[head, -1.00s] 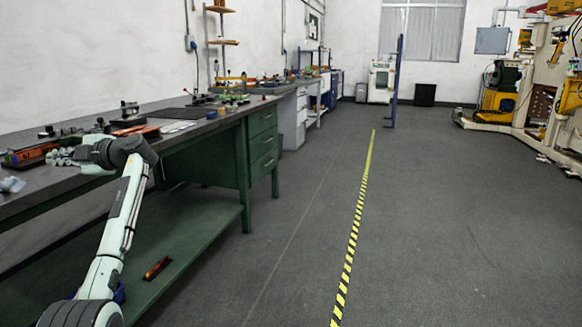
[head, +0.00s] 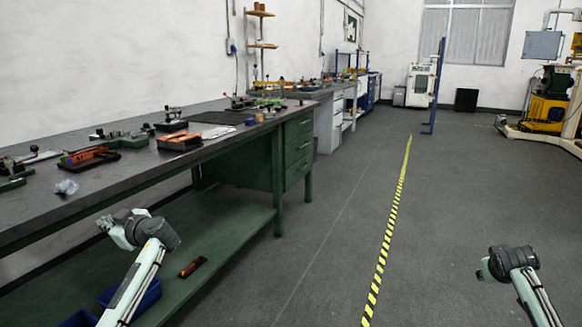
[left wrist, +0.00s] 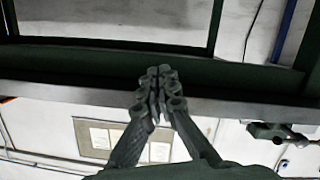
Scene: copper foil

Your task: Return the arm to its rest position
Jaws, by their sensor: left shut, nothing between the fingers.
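My left arm comes in from the lower left in the head view, with its left gripper (head: 106,226) in front of the workbench (head: 75,213), at the height below its top. The gripper is shut and empty. Its closed fingers also show in the left wrist view (left wrist: 157,92), against the bench's edge and the wall, apparently upside down. My right arm stands at the lower right over the open floor. Its right gripper (head: 482,273) shows only small at the arm's end, so its jaws cannot be read.
The bench top holds an orange-and-black tray (head: 90,157), a crumpled clear piece (head: 67,187) and several tools. Blue bins (head: 133,295) and a brown item (head: 193,267) are on the lower shelf. A yellow-black floor stripe (head: 386,240) crosses clear floor.

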